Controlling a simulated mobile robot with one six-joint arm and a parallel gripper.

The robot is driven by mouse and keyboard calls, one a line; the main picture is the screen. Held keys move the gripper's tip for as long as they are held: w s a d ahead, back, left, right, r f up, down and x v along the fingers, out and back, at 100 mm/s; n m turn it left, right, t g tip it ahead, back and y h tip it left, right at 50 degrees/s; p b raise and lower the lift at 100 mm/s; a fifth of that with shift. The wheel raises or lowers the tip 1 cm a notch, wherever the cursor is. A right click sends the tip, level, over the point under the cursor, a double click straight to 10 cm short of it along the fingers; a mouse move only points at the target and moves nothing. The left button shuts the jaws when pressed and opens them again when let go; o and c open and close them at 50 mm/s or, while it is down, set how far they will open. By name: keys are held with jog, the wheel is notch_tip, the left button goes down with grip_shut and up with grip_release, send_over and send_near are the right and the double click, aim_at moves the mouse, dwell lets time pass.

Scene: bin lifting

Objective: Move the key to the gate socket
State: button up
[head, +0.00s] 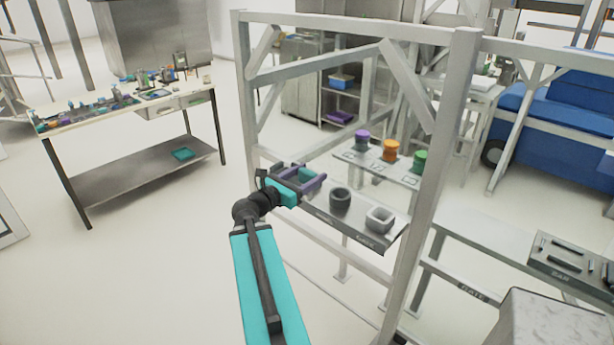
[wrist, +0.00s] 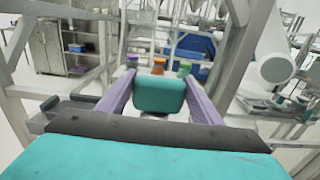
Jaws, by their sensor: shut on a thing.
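My gripper (head: 308,181) has two purple fingers shut on a teal block with rounded corners (wrist: 160,94). This block seems to be the key. It also shows between the fingers in the head view (head: 306,174). The gripper is over the left end of a grey front shelf (head: 325,218) inside a metal frame. To its right on that shelf are a dark round ring-like socket (head: 340,200) and a pale squarish socket (head: 379,219). The lettering on the shelf edge is too small to read, so I cannot tell which socket is the gate one.
A back shelf (head: 377,168) carries purple (head: 362,140), orange (head: 390,151) and green (head: 419,160) pieces. The frame's upright post (head: 447,150) stands right of the sockets. A bench with a tool tray (head: 573,262) is at right, a cluttered table (head: 130,103) at left.

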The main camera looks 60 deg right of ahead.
jog(key=shift+r+p, duration=0.4)
jog(key=shift+r, duration=0.15)
jog(key=shift+s, duration=0.15)
jog(key=shift+s+m+g, duration=0.3)
jog(key=shift+s+g, duration=0.1)
jog(key=shift+g, duration=0.1)
jog(key=shift+s+d+m+g+y, duration=0.25)
jog(key=shift+d+m+g+y, duration=0.2)
jog(key=shift+g, duration=0.25)
jog(key=s+d+m+g+y+p, duration=0.1)
jog(key=s+d+m+g+y, duration=0.2)
jog(key=s+d, duration=0.3)
jog(key=s+d+m+g+y+p, duration=0.1)
jog(key=s+d+m+g+y, duration=0.3)
jog(key=s, duration=1)
jog(key=shift+s+d+g+p, duration=0.3)
jog(key=shift+d+g, duration=0.5)
jog(key=shift+d, duration=0.15)
jog(key=shift+f+m+y, duration=0.2)
jog(key=shift+m+y, duration=0.05)
